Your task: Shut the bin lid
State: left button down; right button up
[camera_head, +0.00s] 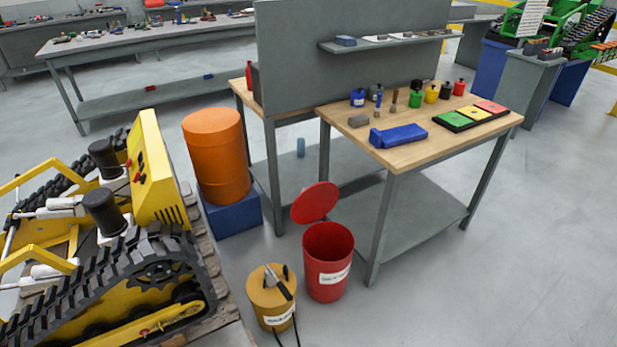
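A red bin (328,272) with a white label stands on the floor in front of the wooden-topped workbench. Its round red lid (315,202) is open, tilted up at the back left of the rim. The bin's mouth is uncovered and its inside looks dark red; I cannot make out any contents. Neither of my grippers is in view.
A yellow container (270,303) with a tool and cord on top stands just left of the bin. A workbench (415,152) with bottles and blocks stands behind and right. A yellow tracked carrier (152,175) and an orange drum (216,155) are left. Floor at right is clear.

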aim_at(315, 201)
jog(key=i+l+u, duration=0.1)
jog(key=i+l, duration=0.8)
jog(key=i, duration=0.3)
jog(key=i+l+u, duration=0.1)
jog(key=i+l, duration=0.95)
jog(key=i, duration=0.1)
